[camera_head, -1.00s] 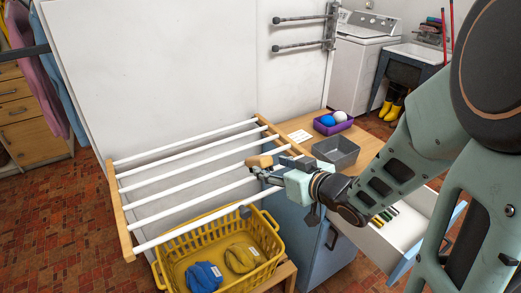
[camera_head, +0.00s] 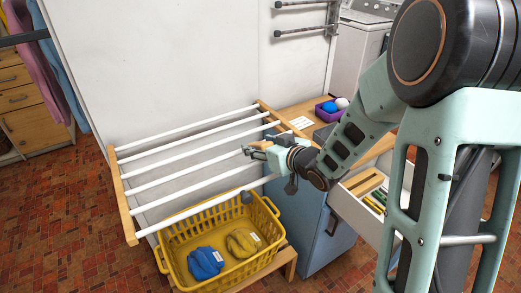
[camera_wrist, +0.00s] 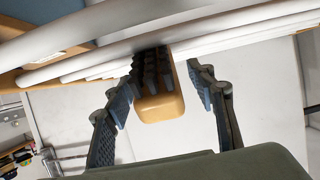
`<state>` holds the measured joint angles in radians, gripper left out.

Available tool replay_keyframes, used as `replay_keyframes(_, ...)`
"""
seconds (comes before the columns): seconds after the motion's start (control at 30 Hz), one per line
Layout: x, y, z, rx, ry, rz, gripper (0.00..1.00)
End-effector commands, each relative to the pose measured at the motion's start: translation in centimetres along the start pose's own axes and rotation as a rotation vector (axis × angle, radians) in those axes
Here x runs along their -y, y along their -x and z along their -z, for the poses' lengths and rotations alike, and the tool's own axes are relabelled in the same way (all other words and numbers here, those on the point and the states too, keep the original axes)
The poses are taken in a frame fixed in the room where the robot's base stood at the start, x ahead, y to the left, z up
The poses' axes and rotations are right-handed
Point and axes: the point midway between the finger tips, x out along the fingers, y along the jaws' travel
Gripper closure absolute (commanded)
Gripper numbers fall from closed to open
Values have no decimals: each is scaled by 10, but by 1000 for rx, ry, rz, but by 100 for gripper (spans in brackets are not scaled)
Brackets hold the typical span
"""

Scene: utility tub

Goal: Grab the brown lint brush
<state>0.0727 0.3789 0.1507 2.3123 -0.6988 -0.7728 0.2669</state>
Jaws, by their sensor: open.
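The brown lint brush (camera_wrist: 162,106) shows in the wrist view as a tan wooden block with dark ribbed material along its upper left. It lies between the two spread fingers of my gripper (camera_wrist: 163,108), with visible gaps on both sides. In the head view, a small tan piece of the brush (camera_head: 262,145) shows at my gripper (camera_head: 253,152), over the right part of the white-rodded drying rack (camera_head: 122,205). My gripper is open around the brush. The fingers hide part of it in the head view, and what supports it is not clear.
A yellow basket (camera_head: 165,262) holding blue and yellow cloth items stands below the rack. An open drawer (camera_head: 362,217) with several items is at the right, under my arm. A purple bin (camera_head: 327,113) with balls sits on the wooden top behind. The rack rods run close to my fingers.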

Motion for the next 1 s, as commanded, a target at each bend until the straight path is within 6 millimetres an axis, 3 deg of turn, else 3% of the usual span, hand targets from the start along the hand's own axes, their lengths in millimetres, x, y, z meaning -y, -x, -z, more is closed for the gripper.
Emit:
replay_keyframes(0.07,0,0,0,0,0,0,49)
replay_keyframes(0.5,0,0,1,-1,0,0,95)
replay_keyframes(0.77,0,1,2,-2,0,0,96)
replay_keyframes(1.0,2,1,17,-3,1,0,96)
